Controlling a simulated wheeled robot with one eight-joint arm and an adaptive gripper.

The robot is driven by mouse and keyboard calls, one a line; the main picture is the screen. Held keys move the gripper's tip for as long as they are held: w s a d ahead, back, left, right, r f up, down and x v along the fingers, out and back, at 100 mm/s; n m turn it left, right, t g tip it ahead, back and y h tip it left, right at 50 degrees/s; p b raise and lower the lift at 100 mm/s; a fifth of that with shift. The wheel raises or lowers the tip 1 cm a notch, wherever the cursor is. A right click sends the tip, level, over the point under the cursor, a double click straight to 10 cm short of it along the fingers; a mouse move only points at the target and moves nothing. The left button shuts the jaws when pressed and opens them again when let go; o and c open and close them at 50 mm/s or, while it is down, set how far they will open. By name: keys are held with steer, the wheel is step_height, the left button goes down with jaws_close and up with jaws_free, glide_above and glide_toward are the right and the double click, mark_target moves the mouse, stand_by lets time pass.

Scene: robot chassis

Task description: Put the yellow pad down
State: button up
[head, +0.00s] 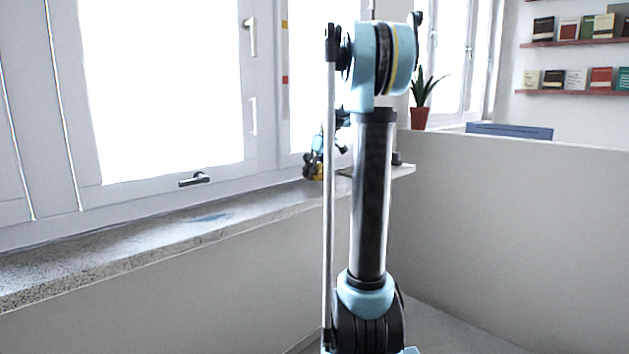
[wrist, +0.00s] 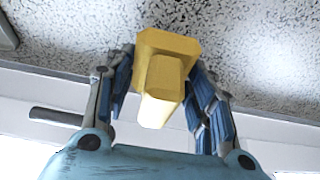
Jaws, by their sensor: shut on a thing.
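The yellow pad (wrist: 163,72) is a small block with a narrower stepped part, and it sits between the blue fingers of my gripper (wrist: 160,85) in the wrist view. The fingers are shut on it from both sides. The speckled stone window sill (wrist: 240,30) lies behind the pad in that view; I cannot tell whether the two touch. In the head view my gripper (head: 316,160) is small and partly hidden behind my arm, near the far end of the sill (head: 130,252). A bit of yellow shows at its lower end.
A window with a dark handle (head: 194,179) stands along the sill. A dark object (head: 397,159) rests near the sill's far end. A grey partition (head: 510,200) is to the right, with a potted plant (head: 420,105) behind it. The sill's near stretch is clear.

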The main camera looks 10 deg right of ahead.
mark_target(315, 178)
steer(key=shift+f, duration=1.25)
steer(key=shift+f, duration=0.4)
steer(key=o, duration=1.3)
steer(key=v, duration=1.7)
steer(key=shift+s+a+r, duration=0.15)
steer(key=shift+s+r, duration=0.15)
steer(key=shift+r, duration=0.1)
steer(key=s+a+f+m+h, duration=0.1)
steer(key=s+f+m, duration=0.1)
steer(key=s+f, duration=1)
steer(key=s+a+f+m+g, duration=0.1)
steer(key=s+f+m, duration=0.1)
steer(key=s+f, duration=0.9)
steer(key=s+a+f+m+h, duration=0.1)
steer(key=s+f+m, duration=0.2)
steer(key=s+f, duration=0.9)
steer(key=shift+s+a+f+h, duration=0.15)
steer(key=shift+s+f, duration=0.05)
steer(key=shift+s, duration=0.7)
steer(key=shift+s+a+f+h, duration=0.15)
steer(key=shift+s+a, duration=0.05)
steer(key=shift+s, duration=0.7)
